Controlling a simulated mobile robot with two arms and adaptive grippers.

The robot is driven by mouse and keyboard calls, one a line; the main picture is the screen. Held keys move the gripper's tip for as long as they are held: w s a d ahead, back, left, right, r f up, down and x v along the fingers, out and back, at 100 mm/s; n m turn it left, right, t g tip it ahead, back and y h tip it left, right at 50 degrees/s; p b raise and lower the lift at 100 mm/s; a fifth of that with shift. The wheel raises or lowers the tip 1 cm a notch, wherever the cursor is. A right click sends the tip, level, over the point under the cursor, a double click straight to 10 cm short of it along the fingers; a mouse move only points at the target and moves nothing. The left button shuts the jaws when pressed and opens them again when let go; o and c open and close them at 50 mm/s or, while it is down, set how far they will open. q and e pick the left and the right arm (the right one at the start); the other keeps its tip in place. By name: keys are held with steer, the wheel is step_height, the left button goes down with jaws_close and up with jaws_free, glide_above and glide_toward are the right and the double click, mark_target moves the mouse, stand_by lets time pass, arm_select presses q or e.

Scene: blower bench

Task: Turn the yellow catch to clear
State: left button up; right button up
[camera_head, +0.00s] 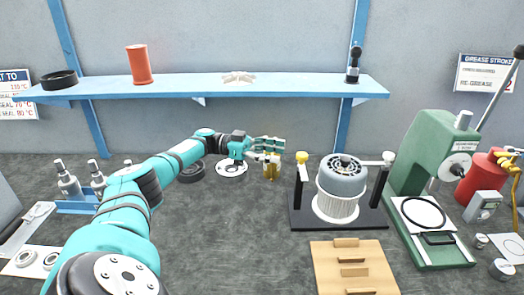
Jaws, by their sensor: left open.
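The yellow catch (302,157) is a small rounded yellow knob on top of the left black post of a stand. The stand's black base (372,219) carries a grey and white blower (340,184) between two posts. A pale catch (388,157) tops the right post. My left gripper (272,150) reaches in from the left. Its teal fingers point right, open, and end a little left of the yellow catch, apart from it in the picture. My right gripper does not show.
A brass-coloured piece (271,173) shows just below my left fingers. A green press (428,160) stands at the right beside a red can (481,178). The blue shelf (300,86) runs above; the bench (235,240) is clear at centre-left.

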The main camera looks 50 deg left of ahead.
arm_select(q)
steer(key=shift+v, duration=2.1)
